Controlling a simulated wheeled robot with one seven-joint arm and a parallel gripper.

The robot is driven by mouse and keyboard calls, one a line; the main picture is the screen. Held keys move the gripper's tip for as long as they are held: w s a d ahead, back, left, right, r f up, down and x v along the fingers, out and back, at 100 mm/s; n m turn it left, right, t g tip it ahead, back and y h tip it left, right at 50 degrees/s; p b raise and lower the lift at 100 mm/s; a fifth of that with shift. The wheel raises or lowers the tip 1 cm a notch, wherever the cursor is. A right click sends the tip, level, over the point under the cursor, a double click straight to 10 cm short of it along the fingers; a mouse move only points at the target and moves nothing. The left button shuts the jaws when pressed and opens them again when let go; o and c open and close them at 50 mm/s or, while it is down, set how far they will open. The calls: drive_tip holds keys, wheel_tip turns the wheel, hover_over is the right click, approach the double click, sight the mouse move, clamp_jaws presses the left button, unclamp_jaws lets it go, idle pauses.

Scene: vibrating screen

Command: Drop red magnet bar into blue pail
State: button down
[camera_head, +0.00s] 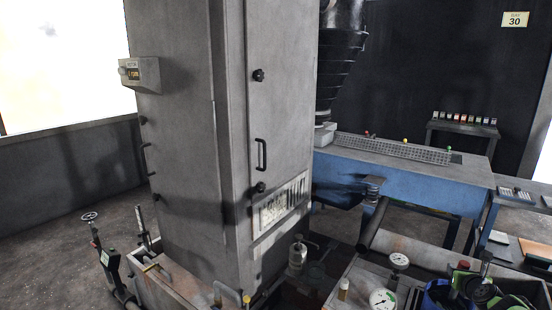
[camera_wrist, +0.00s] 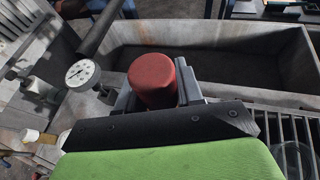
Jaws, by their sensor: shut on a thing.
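The red magnet bar (camera_wrist: 152,78) shows in the wrist view as a short, round-ended red cylinder. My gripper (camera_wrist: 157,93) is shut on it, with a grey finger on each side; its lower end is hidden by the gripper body. In the head view a blue, round-rimmed container (camera_head: 433,299), which looks like the blue pail, is at the bottom right, partly cut off by the frame. Green and black parts beside it may be my gripper, but I cannot tell. I cannot make out the pail in the wrist view.
A grey-walled trough (camera_wrist: 205,38) with a dark floor lies beyond the bar in the wrist view. Dial gauges (camera_head: 383,300) stand on the bench near the blue container. A tall grey cabinet (camera_head: 220,130) fills the middle, with a blue screen machine (camera_head: 400,174) behind it.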

wheel_tip(320, 180, down, 5)
drive_tip(key=b, duration=0.3)
drive_tip(key=shift+w+f, duration=0.15)
drive_tip(key=c, duration=0.6)
unclamp_jaws()
drive_tip(key=shift+c, duration=0.2)
